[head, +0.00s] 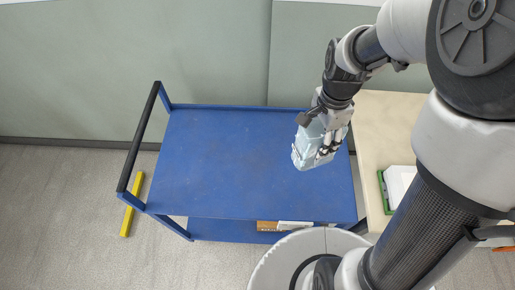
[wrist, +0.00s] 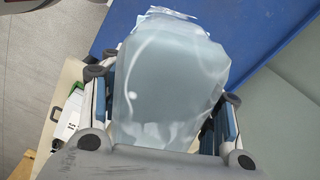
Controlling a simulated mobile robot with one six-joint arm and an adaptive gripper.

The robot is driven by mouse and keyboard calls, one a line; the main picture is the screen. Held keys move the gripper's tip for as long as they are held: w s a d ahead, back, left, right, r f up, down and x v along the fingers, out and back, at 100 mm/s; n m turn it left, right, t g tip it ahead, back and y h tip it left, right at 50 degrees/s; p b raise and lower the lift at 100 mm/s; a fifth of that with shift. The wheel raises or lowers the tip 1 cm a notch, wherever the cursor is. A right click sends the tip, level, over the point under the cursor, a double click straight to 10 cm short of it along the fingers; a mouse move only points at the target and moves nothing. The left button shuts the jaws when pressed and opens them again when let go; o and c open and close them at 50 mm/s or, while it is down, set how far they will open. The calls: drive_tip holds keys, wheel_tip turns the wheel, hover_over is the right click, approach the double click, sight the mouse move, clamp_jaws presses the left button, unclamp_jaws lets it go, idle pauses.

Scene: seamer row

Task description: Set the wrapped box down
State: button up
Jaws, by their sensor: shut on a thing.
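The wrapped box (head: 308,148) is pale blue and covered in shiny clear wrap. My gripper (head: 329,143) is shut on it in the head view, over the right part of the blue cart's top (head: 230,160). In the wrist view the wrapped box (wrist: 170,80) fills the middle between the two fingers of my gripper (wrist: 165,120). I cannot tell whether the box touches the cart top or hangs above it. Its underside is hidden.
The cart top is otherwise bare, with a black handle (head: 139,138) at its left. Boxes (head: 285,226) lie on its lower shelf. A pale table (head: 385,125) with a green and white item (head: 397,185) stands at right. A yellow bar (head: 131,205) lies on the floor.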

wheel_tip(320, 180, down, 20)
drive_tip(key=b, duration=0.5)
idle(0.3)
drive_tip(key=o, duration=0.9)
drive_tip(key=shift+f+b, duration=0.15)
drive_tip(key=shift+b, duration=0.15)
drive_tip(key=o, duration=0.4)
